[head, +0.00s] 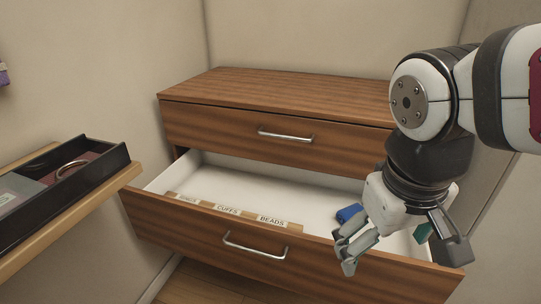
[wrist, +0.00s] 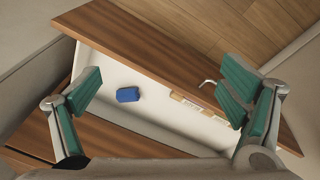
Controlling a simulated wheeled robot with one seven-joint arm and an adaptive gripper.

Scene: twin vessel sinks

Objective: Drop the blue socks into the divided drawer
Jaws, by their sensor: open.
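The blue socks (head: 348,213) are a small blue bundle lying on the white floor of the open drawer (head: 290,182), toward its right end. In the wrist view the socks (wrist: 128,94) lie between my two spread fingers, well below them and untouched. My gripper (head: 398,255) is open and empty above the right part of the drawer's front. Its green-padded fingers stand wide apart in the wrist view (wrist: 165,95).
The wooden dresser (head: 270,92) has a shut upper drawer with a metal handle (head: 286,135). A black tray (head: 100,168) with compartments rests on a wooden ledge at the left. Walls stand close behind and at both sides. The drawer's middle floor is clear.

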